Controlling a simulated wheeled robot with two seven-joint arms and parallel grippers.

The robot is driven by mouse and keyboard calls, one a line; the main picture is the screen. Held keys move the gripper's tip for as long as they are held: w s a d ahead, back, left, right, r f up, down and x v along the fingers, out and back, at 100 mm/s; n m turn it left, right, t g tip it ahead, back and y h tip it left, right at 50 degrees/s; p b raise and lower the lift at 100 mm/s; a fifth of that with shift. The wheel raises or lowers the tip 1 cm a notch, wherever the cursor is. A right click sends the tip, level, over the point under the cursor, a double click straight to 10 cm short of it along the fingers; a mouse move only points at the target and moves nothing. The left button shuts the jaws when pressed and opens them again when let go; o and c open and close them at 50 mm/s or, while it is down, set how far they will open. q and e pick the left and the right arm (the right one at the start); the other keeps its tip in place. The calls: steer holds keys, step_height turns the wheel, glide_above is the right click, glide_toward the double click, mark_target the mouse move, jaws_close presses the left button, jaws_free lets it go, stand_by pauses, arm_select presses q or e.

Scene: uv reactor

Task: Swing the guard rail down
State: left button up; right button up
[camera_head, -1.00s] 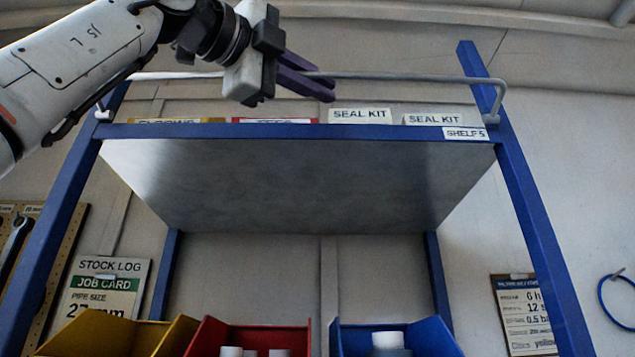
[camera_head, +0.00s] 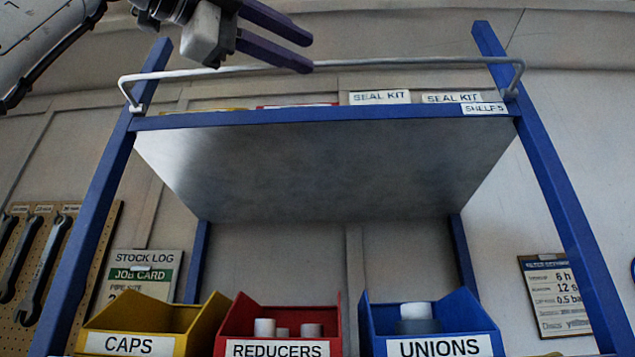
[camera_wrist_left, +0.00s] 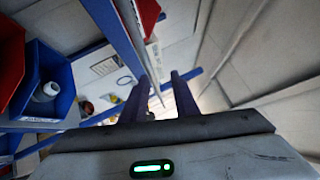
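The guard rail (camera_head: 420,62) is a thin grey bar with bent ends, standing raised along the front of the top shelf (camera_head: 300,121). Its ends meet the blue uprights just above the shelf edge. My left gripper (camera_head: 309,53) comes in from the upper left with two purple fingers spread apart. Its lower fingertip overlaps the rail near mid-span in the head view; I cannot tell whether they touch. In the left wrist view the open fingers (camera_wrist_left: 160,77) point away, with a thin pale strip near the gap. My right gripper is out of view.
Boxes labelled seal kit (camera_head: 379,97) sit on the shelf behind the rail. Below are a yellow bin (camera_head: 150,318), a red bin (camera_head: 280,320) and a blue bin (camera_head: 435,325). Blue uprights (camera_head: 555,190) flank the shelf. The space directly under the shelf is open.

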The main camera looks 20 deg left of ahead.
arm_select(q)
steer(key=shift+v, duration=0.8)
steer(key=shift+s, duration=0.1)
steer(key=s+a+f+b, duration=0.5)
steer(key=s+a+b, duration=0.1)
steer(key=s, duration=0.2)
steer(key=shift+f, duration=0.4)
stand_by(0.3)
steer(key=shift+s+a, duration=0.1)
